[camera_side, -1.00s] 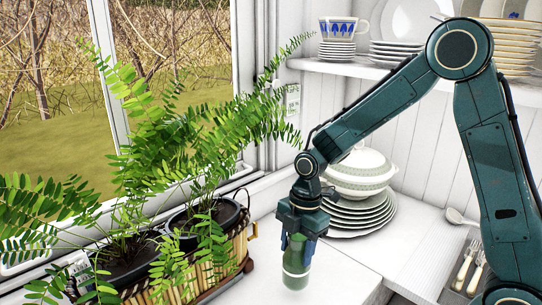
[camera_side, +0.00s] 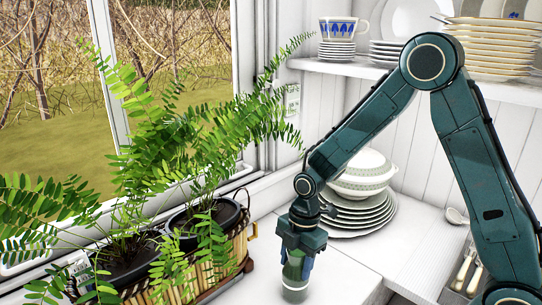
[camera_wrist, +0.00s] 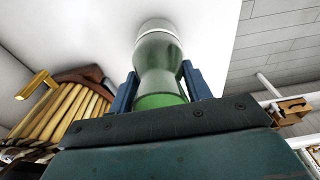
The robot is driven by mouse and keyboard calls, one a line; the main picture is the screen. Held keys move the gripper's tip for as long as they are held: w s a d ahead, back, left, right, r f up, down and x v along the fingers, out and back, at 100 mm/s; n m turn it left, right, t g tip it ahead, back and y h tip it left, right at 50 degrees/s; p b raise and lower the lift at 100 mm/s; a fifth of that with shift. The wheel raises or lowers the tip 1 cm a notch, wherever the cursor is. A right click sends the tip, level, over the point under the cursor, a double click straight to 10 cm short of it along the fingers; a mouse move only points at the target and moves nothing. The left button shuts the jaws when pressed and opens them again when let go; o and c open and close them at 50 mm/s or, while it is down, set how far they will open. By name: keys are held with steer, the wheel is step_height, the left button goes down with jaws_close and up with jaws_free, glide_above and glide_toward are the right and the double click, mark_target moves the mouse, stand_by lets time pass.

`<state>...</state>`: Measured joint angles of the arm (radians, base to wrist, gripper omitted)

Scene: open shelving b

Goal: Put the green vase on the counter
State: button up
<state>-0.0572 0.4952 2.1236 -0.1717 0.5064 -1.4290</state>
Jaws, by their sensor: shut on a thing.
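The green vase (camera_side: 295,286) is upright at the white counter (camera_side: 340,272), right of the planter basket. Its lower end is at the counter surface; I cannot tell for sure whether it touches. My gripper (camera_side: 297,266) points down and is shut on the vase, with its blue fingers on either side. In the wrist view the vase (camera_wrist: 160,65) stands between the two fingers (camera_wrist: 160,88), against the white counter (camera_wrist: 100,30). The gripper hides the upper part of the vase in the side view.
A woven planter basket (camera_side: 225,273) with ferns (camera_side: 185,170) stands close at the left. A stack of plates (camera_side: 355,217) with a white tureen (camera_side: 362,178) stands behind my gripper. Cutlery (camera_side: 467,268) lies at the right. The counter front is clear.

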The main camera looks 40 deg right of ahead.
steer(key=o, duration=1.5)
steer(key=shift+c, duration=0.2)
step_height(320, 180, up, 12)
steer(key=d, duration=0.1)
steer(key=shift+d, duration=0.4)
steer(key=shift+r, duration=0.1)
